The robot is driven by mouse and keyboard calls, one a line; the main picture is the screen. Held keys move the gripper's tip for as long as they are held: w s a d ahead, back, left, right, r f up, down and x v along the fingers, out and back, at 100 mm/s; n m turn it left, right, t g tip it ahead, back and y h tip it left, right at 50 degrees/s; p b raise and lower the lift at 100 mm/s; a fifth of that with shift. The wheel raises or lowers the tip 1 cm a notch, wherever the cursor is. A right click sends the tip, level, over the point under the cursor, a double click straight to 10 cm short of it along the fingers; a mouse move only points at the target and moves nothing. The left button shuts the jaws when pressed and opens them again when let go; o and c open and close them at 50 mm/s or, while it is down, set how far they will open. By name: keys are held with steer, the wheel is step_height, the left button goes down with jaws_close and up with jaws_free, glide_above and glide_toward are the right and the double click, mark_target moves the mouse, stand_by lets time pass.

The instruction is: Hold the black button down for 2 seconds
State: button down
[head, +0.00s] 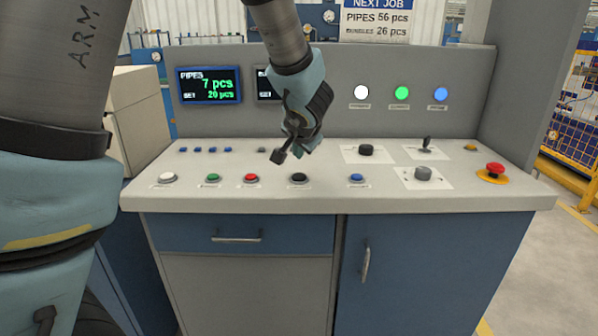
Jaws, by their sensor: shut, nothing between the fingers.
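The black button (298,178) sits in the front row of the console's top, between the red button (251,178) and the blue button (357,178). My gripper (279,156) is shut and empty. In the picture its tip is a little above and left of the black button, apart from it. How high the tip is over the panel is hard to tell. My wrist hides part of the second display and part of the panel behind.
The front row also holds a white button (167,178) and a green button (212,178). Black knob (366,150), grey knob (423,173), small lever (426,144) and red emergency stop (494,170) stand to the right. The console's upright back (330,92) rises behind.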

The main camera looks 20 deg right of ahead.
steer(key=shift+r+p, duration=0.35)
steer(key=shift+r, duration=0.6)
steer(key=a+n, duration=0.1)
steer(key=a, duration=0.3)
steer(key=w+a+f+n+y, duration=0.1)
steer(key=a, duration=0.3)
steer(key=w+a+g+y, duration=0.1)
steer(key=a, duration=0.2)
steer(key=shift+w+a+f+n, duration=0.15)
steer(key=shift+a+f+n, duration=0.25)
steer(key=s+a+f+n+g, duration=0.2)
steer(key=s+a, duration=0.4)
steer(key=a, duration=0.6)
steer(key=s+a+f+n+g, duration=0.2)
steer(key=s+a+n+g, duration=0.2)
steer(key=a, duration=0.8)
steer(key=s+n, duration=0.2)
steer(key=shift+a+f+n+y, duration=0.15)
steer(key=shift+f+n+y, duration=0.05)
steer(key=shift+n+y, duration=0.2)
